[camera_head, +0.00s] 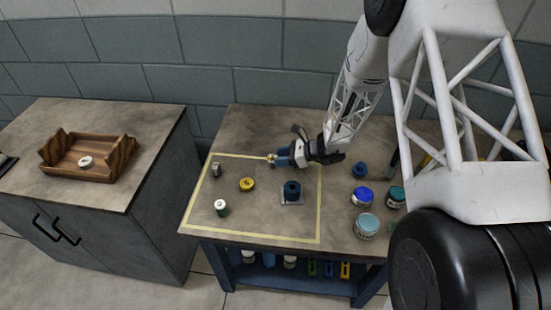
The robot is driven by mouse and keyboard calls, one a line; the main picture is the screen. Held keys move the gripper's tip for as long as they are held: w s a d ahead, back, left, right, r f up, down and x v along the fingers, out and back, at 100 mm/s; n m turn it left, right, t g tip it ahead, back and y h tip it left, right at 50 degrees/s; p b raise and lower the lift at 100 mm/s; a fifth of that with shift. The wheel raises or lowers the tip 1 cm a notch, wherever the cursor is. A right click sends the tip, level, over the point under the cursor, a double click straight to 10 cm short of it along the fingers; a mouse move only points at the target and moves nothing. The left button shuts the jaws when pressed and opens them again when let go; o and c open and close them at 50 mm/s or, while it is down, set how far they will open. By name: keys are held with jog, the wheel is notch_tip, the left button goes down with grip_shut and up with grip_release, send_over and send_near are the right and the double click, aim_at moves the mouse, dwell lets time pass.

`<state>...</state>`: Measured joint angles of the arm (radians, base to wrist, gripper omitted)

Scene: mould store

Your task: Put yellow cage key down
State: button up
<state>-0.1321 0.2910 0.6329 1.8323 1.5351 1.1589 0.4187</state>
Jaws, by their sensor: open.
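A round yellow object with a dark centre (247,184) lies apart from the gripper, inside the taped area.
The yellow tape outline (270,239) also encloses a dark blue cylinder on a grey plate (285,201), a white-topped green bottle (221,208) and a small metallic piece (216,170). Blue and teal jars (367,226) stand right. A wooden tray (110,172) sits on the left cabinet.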

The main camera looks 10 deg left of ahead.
jog(key=v, duration=0.8)
jog(key=shift+d, duration=0.2)
jog(key=shift+r, duration=0.1)
dwell(0.5)
jog(key=s+d+r+n+g+h, duration=0.1)
jog(key=s+d+r+n+h, duration=0.3)
jog(key=s+r, duration=0.5)
jog(key=s+d+r+n+g+h, duration=0.1)
jog(key=s+d+r+n+h, duration=0.1)
jog(key=s+r+n, duration=0.75)
jog(key=s+d+r+n+t+h, duration=0.2)
jog(key=s+d+r, duration=0.4)
jog(key=s, duration=0.3)
jog(key=s+d+r+n+t+h, duration=0.2)
jog(key=s+d+r+h, duration=0.3)
jog(key=s, duration=0.5)
notch_tip(320, 180, up, 3)
jog(key=shift+d+f+t+h, duration=0.15)
jog(key=shift+d+t+h, duration=0.15)
jog(key=shift+d, duration=0.15)
